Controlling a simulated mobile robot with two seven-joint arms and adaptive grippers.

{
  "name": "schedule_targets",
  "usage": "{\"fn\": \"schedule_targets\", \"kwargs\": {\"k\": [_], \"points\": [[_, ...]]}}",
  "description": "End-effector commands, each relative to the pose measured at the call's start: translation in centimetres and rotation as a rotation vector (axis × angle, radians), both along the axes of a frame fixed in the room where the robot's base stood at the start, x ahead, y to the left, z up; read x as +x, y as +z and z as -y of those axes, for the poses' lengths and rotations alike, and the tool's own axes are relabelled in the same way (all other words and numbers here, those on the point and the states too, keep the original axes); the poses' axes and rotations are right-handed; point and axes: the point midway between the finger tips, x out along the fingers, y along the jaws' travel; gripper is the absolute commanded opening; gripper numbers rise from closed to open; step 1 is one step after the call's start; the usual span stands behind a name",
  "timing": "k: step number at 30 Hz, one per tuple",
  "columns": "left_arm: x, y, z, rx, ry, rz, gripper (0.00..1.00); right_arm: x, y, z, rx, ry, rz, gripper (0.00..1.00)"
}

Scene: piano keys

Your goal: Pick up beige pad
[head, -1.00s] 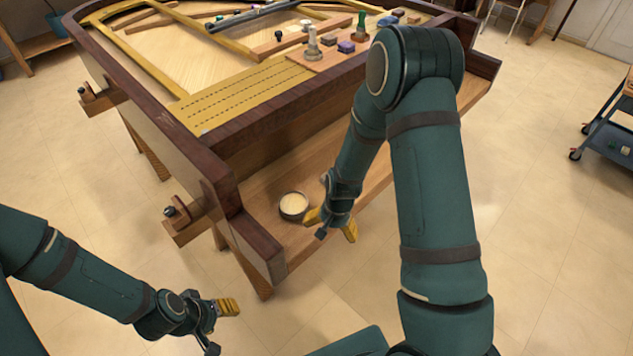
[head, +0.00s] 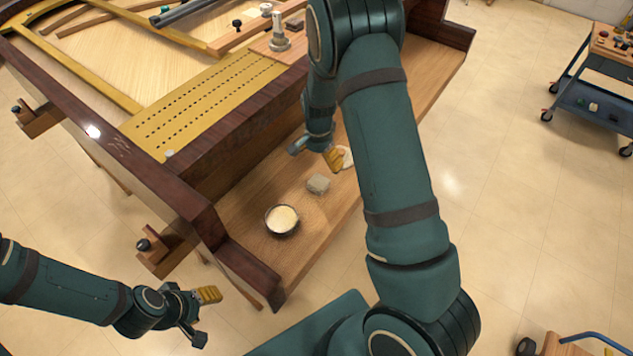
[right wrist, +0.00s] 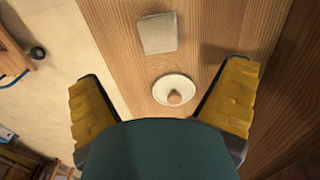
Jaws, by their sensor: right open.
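A small square grey-beige pad (head: 318,184) lies flat on the wooden ledge, just in front of my right gripper. It also shows at the top of the right wrist view (right wrist: 158,33), ahead of the fingers. A round off-white disc with a tan knob (right wrist: 174,90) lies between the open right fingers in that view; in the head view it is partly hidden beside the yellow finger. My right gripper (head: 331,159) is open and empty above the ledge. My left gripper (head: 206,308) hangs off the ledge at lower left, with its opening unclear.
A round dish with cream contents (head: 282,219) stands on the wooden ledge (head: 262,185), left of the pad. The dark piano case rim (head: 215,225) rises to the left. A tool trolley (head: 598,85) stands far right.

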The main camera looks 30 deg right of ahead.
Motion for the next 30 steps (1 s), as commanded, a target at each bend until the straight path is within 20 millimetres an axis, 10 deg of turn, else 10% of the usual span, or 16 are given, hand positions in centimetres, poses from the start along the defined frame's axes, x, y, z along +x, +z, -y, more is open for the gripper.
{"fn": "schedule_targets", "kwargs": {"k": [6, 30], "points": [[0.1, -1.0, 0.0, 0.0, 0.0, 0.002, 0.54, -0.1, -4.2, 0.0, 0.0, 0.002, -0.003, 0.96], [0.5, -2.6, -0.1, 0.002, 0.002, 0.011, 0.54, -0.2, -10.7, 0.1, 0.0, 0.002, 0.0, 0.96]]}}
